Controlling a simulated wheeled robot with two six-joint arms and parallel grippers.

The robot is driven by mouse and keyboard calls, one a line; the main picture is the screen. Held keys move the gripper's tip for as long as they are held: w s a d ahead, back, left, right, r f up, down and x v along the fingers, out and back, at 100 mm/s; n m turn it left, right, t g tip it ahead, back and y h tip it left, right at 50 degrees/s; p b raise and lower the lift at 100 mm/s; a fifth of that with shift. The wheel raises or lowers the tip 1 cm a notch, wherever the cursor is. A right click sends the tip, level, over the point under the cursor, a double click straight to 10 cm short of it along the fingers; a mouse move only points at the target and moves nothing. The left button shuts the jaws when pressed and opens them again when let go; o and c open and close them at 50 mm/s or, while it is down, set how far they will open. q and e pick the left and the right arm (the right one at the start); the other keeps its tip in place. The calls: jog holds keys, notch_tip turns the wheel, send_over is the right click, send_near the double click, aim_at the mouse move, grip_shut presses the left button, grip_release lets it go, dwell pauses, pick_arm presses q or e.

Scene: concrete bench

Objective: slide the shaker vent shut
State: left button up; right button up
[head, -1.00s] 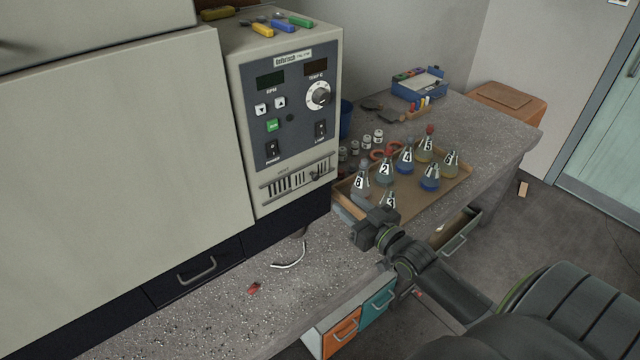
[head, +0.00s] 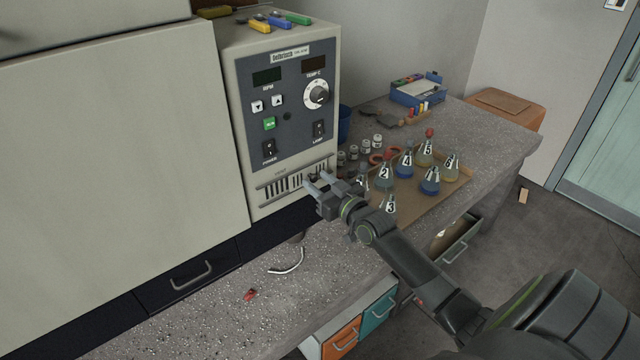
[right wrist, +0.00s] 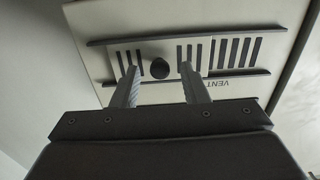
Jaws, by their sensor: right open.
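The shaker (head: 243,135) is a pale cabinet with a dark control panel. Its slotted vent (head: 275,189) lies low on the front, between two rails. My right gripper (head: 317,180) is at the vent's right end, open and pointing at the panel. In the right wrist view the vent (right wrist: 232,53) appears upside down. Its round black knob (right wrist: 159,68) shows between the two spread fingers of the gripper (right wrist: 158,76), with a gap on each side. Dark slots show on both sides of the knob. In the head view the gripper hides the knob. My left gripper is out of view.
A tray (head: 408,212) of numbered flasks stands right of the shaker, close behind my right arm. Small jars and a blue box (head: 418,92) sit farther back. A curved white handle-like piece (head: 288,263) and a small red object (head: 250,294) lie on the front bench.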

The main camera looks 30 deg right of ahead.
jog(key=shift+c, duration=0.2)
grip_shut()
jog(key=a+p, duration=0.1)
jog(key=a, duration=0.3)
jog(key=a+p, duration=0.1)
jog(key=a, duration=0.2)
jog(key=shift+s+p, duration=0.35)
jog(key=shift+a, duration=0.5)
jog(key=shift+f, duration=0.15)
jog(key=shift+d, duration=0.1)
